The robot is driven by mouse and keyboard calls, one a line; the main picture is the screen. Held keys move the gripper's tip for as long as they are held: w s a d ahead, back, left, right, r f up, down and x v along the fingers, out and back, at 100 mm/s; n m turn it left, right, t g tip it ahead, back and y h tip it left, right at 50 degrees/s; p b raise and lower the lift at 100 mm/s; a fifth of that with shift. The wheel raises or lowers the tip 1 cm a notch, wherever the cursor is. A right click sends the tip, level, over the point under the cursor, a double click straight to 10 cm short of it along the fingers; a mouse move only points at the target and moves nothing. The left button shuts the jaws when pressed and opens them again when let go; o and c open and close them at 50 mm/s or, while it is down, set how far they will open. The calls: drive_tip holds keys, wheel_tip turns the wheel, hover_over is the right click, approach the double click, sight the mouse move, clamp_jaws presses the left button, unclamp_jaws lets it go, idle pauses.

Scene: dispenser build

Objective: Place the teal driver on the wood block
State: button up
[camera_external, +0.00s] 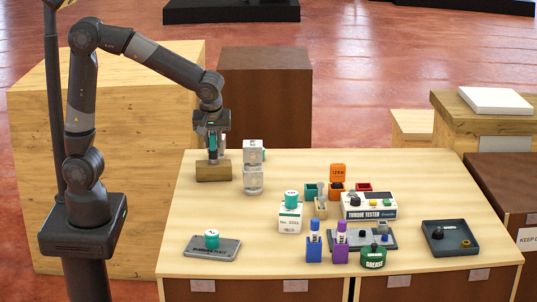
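The wood block (213,173) is a brown block at the back left of the light wooden table. My gripper (213,152) points down just above it. A slim upright teal and dark tool, which looks like the teal driver (212,141), shows between the fingers. Its lower end is at the top of the block; whether it rests in the block or hangs just above it is too small to tell. Whether the fingers press on the driver is also unclear.
A clear stacked dispenser (253,168) stands close to the right of the block. Farther right are a white teal-topped box (291,217), a torque tester (369,206), blue and purple bottles (314,246) and a dark tray (449,248). A grey plate (212,249) lies front left. The left-middle table is clear.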

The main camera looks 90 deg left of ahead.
drive_tip(key=o, duration=0.3)
drive_tip(key=shift+o, duration=0.2)
drive_tip(key=v, duration=1.2)
drive_tip(key=s+d+f+m+t+h, duration=0.1)
drive_tip(key=s+f+m+t+h, duration=0.1)
drive_tip(key=s+m, duration=0.6)
drive_tip(key=s+d+f+m+t+h, duration=0.1)
drive_tip(key=s+f+m+t+h, duration=0.1)
drive_tip(key=s+m, duration=0.7)
drive_tip(key=shift+d+f+m+t, duration=0.2)
drive_tip(key=shift+f+m+t, duration=0.35)
drive_tip(key=shift+t, duration=0.25)
